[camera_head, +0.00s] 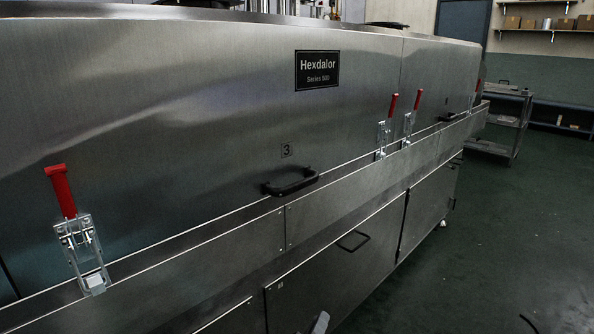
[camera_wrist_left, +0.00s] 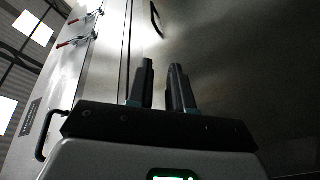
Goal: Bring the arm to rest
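My left gripper (camera_wrist_left: 161,66) shows in the left wrist view with its two dark fingers apart. Nothing is between them. Bare metal panel lies beyond the fingertips, and I see no contact with it. In the head view only a small grey piece at the bottom edge shows, perhaps part of my left arm or gripper. My right gripper is in neither view.
The steel dryer (camera_head: 170,120) fills the head view's left and middle. Red-handled clamps (camera_head: 62,192) and a black handle (camera_head: 290,182) stick out from it. A metal cart (camera_head: 497,120) stands at the far right. The green floor (camera_head: 500,230) at right is largely clear.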

